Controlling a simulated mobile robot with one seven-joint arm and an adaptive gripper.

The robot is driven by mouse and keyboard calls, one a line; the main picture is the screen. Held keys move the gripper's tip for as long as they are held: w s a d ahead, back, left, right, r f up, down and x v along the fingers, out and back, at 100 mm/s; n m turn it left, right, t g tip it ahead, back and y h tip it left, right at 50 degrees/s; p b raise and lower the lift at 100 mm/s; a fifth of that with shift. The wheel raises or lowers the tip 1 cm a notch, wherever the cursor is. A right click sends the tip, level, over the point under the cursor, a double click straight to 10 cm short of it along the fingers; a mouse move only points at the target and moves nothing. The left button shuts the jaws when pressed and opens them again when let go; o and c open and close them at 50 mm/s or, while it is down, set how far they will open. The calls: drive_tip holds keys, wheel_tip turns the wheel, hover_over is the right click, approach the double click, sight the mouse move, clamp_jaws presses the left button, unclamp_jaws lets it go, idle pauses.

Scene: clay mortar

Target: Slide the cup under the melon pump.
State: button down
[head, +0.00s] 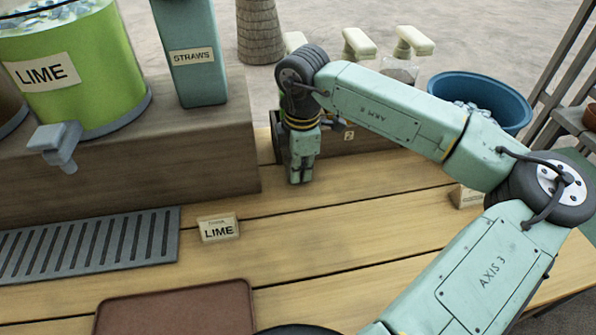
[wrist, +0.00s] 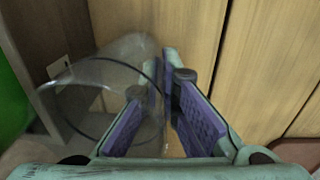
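My gripper (head: 301,172) points down at the counter, in front of the low wooden box at the back. In the wrist view its purple-padded fingers (wrist: 165,95) are close together at the right side of a clear cup (wrist: 88,88). The left finger overlaps the cup and the right finger is outside, so the wall appears pinched between them. The cup cannot be made out in the head view. Three cream pump heads (head: 412,41) stand at the back, the left one partly hidden by my arm. No melon label can be read; one small tag shows "2" (head: 349,135).
A green lime dispenser (head: 105,65) and a straws box (head: 190,60) stand on a raised wooden block at left. A lime card (head: 218,228), a grey drip grate (head: 90,243) and a brown tray (head: 180,310) are nearer. A blue tub (head: 480,90) is at back right.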

drive_tip(key=shift+w+d, duration=0.25)
drive_tip(key=shift+d, duration=0.35)
drive_tip(key=c, duration=1.7)
unclamp_jaws()
drive_tip(key=r, duration=1.2)
drive_tip(key=shift+s, duration=0.3)
drive_tip(key=shift+s, duration=0.1)
